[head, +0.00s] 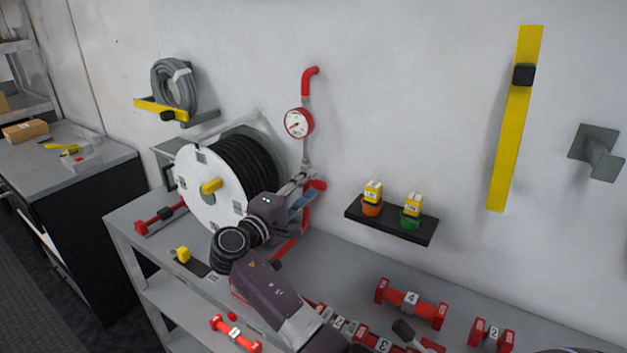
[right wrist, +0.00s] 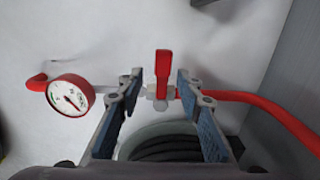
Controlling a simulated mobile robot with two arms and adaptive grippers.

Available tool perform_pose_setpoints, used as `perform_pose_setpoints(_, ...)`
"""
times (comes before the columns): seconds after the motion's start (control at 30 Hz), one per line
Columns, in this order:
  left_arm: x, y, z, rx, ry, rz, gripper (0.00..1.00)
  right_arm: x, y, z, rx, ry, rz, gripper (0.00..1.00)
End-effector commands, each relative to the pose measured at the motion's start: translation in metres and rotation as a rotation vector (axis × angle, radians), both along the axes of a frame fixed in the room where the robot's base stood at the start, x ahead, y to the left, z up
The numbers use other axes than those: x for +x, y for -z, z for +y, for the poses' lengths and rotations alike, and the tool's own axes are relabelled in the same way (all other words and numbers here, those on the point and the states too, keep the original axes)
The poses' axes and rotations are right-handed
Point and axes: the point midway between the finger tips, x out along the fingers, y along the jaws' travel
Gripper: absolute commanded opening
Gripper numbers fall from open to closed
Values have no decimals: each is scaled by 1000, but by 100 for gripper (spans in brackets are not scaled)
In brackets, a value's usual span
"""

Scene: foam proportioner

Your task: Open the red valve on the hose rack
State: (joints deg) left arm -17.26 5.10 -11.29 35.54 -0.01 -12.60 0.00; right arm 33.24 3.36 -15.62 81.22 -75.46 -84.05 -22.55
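The red valve handle (right wrist: 164,72) sits on a metal valve body (right wrist: 158,98) in the right wrist view. The handle points up in that picture, crosswise to the pipe line. In the head view the red handle (head: 317,185) is below the gauge, partly hidden by my gripper. My right gripper (right wrist: 158,80) is open, with one blue-padded finger on each side of the handle. I see gaps between the fingers and handle; how far off it is in depth I cannot tell. In the head view my right gripper (head: 304,190) is beside the hose reel (head: 205,185). My left gripper is not in view.
A red-rimmed gauge (head: 299,123) is on the pipe above the valve. A red hose (right wrist: 262,104) leads right from the valve. A black wall shelf (head: 390,222) holds small containers. Red dumbbells (head: 411,302) lie on the grey rack top (head: 345,262).

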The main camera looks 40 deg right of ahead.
Motion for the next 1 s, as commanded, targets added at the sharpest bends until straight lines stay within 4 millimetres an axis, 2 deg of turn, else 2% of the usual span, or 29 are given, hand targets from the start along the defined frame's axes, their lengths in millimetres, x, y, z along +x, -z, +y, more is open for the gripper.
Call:
perform_pose_setpoints(0.03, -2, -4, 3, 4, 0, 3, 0, 2, -2, -8, -2, 3, 2, 33)
perform_pose_setpoints(0.2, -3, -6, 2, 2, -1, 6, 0, 8, -1, -22, 0, 2, 1, 33)
perform_pose_setpoints(0.5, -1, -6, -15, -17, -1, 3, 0, 10, 1, -24, 1, 1, 0, 33)
perform_pose_setpoints(0.8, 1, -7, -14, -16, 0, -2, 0, 10, 1, -24, 2, 1, 1, 1)
perform_pose_setpoints(1.0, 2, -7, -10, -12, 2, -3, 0, 9, 1, -24, 2, 1, 1, 0)
